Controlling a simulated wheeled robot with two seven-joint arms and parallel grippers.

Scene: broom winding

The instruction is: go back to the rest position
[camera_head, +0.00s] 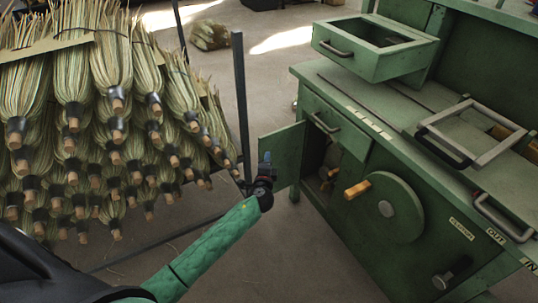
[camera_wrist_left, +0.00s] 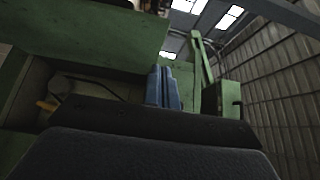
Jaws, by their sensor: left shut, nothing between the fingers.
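My left gripper (camera_head: 265,160) is in the middle of the head view, at the end of my green-sleeved arm. It is shut and empty, pointing away from me, in front of the open green cabinet door (camera_head: 282,150). In the left wrist view its two blue fingers (camera_wrist_left: 162,88) stand together with nothing between them. My right gripper is not in view.
Brooms (camera_head: 110,110) are piled on a rack at the left, with a dark post (camera_head: 241,95) at its right end. A green machine bench (camera_head: 440,190) with a handwheel (camera_head: 385,207) fills the right. Bare floor (camera_head: 300,255) lies between them.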

